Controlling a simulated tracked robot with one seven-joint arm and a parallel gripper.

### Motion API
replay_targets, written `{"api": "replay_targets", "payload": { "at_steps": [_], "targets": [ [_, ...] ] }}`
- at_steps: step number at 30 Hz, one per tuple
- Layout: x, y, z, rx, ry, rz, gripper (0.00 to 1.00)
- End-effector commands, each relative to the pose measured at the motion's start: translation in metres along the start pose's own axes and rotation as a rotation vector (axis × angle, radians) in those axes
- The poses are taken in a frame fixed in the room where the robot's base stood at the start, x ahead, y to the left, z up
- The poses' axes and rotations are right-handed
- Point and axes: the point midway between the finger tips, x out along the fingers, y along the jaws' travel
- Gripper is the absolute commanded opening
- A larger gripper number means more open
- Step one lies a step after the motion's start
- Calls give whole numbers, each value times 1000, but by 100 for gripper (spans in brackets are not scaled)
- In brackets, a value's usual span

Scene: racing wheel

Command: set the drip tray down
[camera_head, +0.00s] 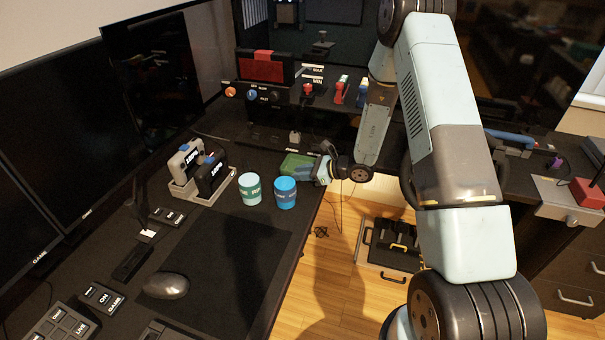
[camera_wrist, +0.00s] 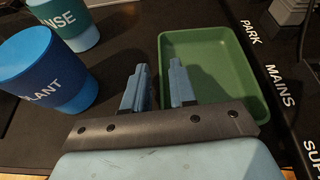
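The drip tray is a shallow green rectangular tray. In the wrist view the tray (camera_wrist: 222,62) lies level, with its open side up, and looks empty. It also shows in the head view (camera_head: 294,164), at the right edge of the desk behind the cups. My gripper (camera_wrist: 160,68) is at the tray's left wall, one light-blue finger outside and one over the inside. A gap shows between the fingers, wider than the wall. In the head view my gripper (camera_head: 319,170) is at the tray's right end. I cannot tell whether the tray's underside fully touches the desk.
A blue cup (camera_head: 285,193) and a green-and-white cup (camera_head: 249,188) stand close to the tray. A grey holder with two canisters (camera_head: 211,175) is left of them. A control panel (camera_head: 290,97) rises behind.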

Motion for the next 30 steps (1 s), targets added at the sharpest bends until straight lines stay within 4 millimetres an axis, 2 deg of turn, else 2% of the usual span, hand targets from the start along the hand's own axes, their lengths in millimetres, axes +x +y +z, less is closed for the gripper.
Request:
{"api": "replay_targets", "payload": {
  "at_steps": [2, 11, 24, 30],
  "targets": [
    [0, 0, 0, 0, 0, 0, 34],
    [-3, 0, 0, 0, 0, 0, 34],
    [-62, 0, 0, 1, 0, -1, 34],
    [-74, 0, 0, 0, 0, 0, 34]
  ]
}}
